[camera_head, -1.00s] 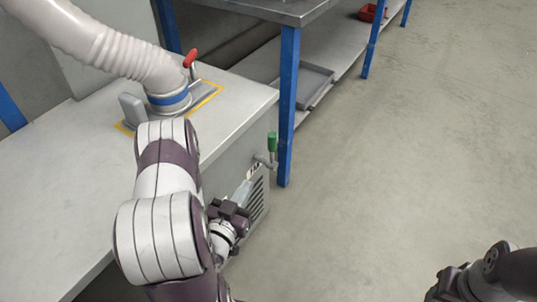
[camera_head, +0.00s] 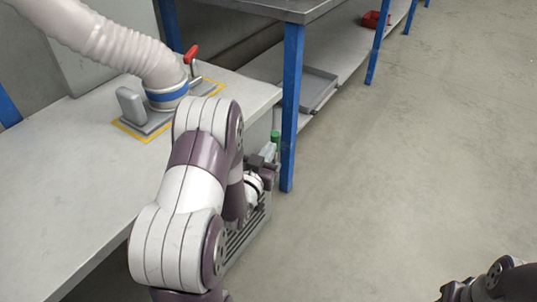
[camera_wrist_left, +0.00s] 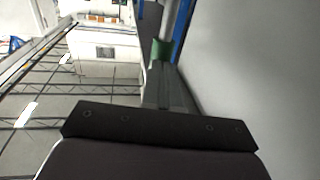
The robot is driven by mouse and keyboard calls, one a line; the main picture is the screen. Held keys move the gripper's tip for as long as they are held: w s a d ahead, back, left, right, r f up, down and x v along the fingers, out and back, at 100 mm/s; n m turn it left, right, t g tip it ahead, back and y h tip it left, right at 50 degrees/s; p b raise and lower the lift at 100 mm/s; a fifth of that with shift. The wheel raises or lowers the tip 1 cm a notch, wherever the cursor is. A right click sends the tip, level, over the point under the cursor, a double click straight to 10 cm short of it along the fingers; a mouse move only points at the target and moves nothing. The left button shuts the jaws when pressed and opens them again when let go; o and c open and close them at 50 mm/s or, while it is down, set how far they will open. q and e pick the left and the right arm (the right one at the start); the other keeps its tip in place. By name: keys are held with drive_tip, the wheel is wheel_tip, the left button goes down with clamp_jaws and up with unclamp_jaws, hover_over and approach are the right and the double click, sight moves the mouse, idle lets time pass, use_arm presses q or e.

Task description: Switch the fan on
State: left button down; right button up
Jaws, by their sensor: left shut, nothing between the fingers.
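The green-handled lever (camera_head: 275,137) is on the front side of the grey cabinet (camera_head: 255,96), near its right end. Only the top of its green grip shows in the head view, its lower part being hidden behind my left gripper (camera_head: 270,153). My left gripper is shut and empty, with its tip close to the lever. In the left wrist view the green grip (camera_wrist_left: 162,51) appears just beyond the shut fingers (camera_wrist_left: 168,92); I cannot tell if they touch. Part of my right arm (camera_head: 490,284) shows at the lower right; its jaws cannot be made out.
A ribbed hose (camera_head: 120,45) with a blue band meets the cabinet top beside a red-handled lever (camera_head: 191,54). A blue table leg (camera_head: 291,110) stands close right of my left gripper. A grey tray (camera_head: 318,88) and red bin (camera_head: 374,19) lie on the low shelf. The floor at right is clear.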

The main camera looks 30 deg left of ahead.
sight(276, 138)
idle(0.3)
use_arm(q)
drive_tip(key=w+r+g+p, duration=0.1)
drive_tip(key=p, duration=0.3)
drive_tip(key=w+r+g+p, duration=0.1)
drive_tip(key=p, duration=0.3)
drive_tip(key=shift+w+d+r+m+g, duration=0.15)
drive_tip(key=shift+w+m+g, duration=0.15)
drive_tip(key=shift+w+g, duration=0.1)
drive_tip(key=w+f+m+g+p, duration=0.1)
drive_tip(key=w+f+g+p, duration=0.2)
drive_tip(key=w+g+p, duration=0.4)
drive_tip(key=w+p, duration=0.1)
drive_tip(key=p, duration=0.3)
drive_tip(key=shift+d+f+g, duration=0.25)
drive_tip(key=shift+d+g, duration=0.05)
drive_tip(key=shift+g, duration=0.1)
drive_tip(key=shift+w, duration=0.1)
